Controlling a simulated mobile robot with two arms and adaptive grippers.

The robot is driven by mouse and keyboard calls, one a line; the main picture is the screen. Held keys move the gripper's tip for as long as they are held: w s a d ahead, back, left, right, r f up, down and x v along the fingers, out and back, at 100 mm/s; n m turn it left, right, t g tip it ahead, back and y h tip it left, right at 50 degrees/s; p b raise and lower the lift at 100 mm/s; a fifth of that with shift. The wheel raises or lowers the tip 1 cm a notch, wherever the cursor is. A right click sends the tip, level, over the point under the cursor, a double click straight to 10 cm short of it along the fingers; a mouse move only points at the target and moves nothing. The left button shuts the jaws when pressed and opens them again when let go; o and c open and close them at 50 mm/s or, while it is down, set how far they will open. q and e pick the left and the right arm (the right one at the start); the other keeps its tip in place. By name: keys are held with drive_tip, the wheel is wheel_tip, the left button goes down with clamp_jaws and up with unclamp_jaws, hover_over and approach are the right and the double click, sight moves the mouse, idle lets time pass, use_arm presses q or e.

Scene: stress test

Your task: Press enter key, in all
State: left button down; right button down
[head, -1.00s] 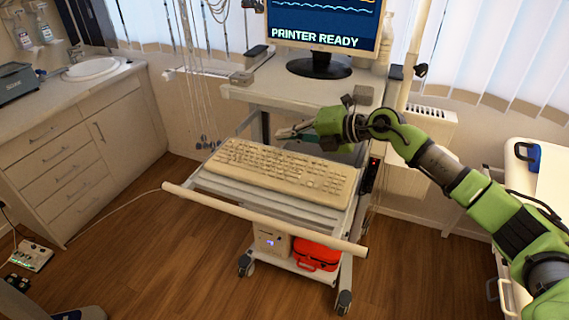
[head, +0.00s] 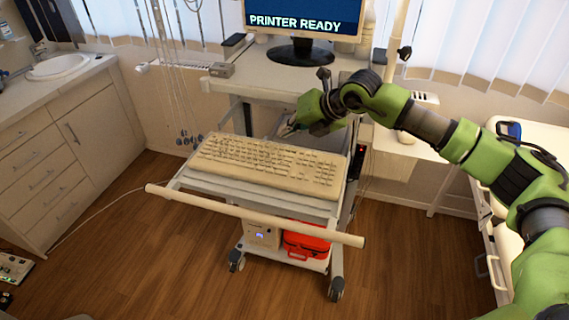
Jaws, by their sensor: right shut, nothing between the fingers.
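A beige keyboard (head: 265,163) lies on the slatted shelf of a wheeled cart. Its single keys, the enter key among them, are too small to tell apart with certainty. My right gripper (head: 284,130) is shut and empty, just above and behind the keyboard's far edge, pointing left and down. I cannot tell whether it touches the keyboard. A monitor (head: 303,22) above reads "PRINTER READY". My left gripper is not in view.
The cart's white front bar (head: 250,216) runs before the keyboard. A red case (head: 306,243) sits on the lower shelf. A sink counter (head: 50,110) stands left and a bed (head: 497,150) right. Wooden floor in front is clear.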

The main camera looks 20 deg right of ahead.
drive_tip(key=b, duration=0.3)
hover_over(287, 164)
wheel_tip(287, 164, down, 6)
drive_tip(key=shift+f, duration=0.25)
drive_tip(key=shift+f+b, duration=0.45)
drive_tip(key=shift+f, duration=0.2)
idle(0.5)
drive_tip(key=shift+f+b, duration=0.4)
drive_tip(key=shift+b, duration=0.2)
drive_tip(key=shift+f+b, duration=0.35)
drive_tip(key=shift+b, duration=0.05)
idle(0.5)
drive_tip(key=shift+r, duration=0.85)
drive_tip(key=shift+p, duration=0.3)
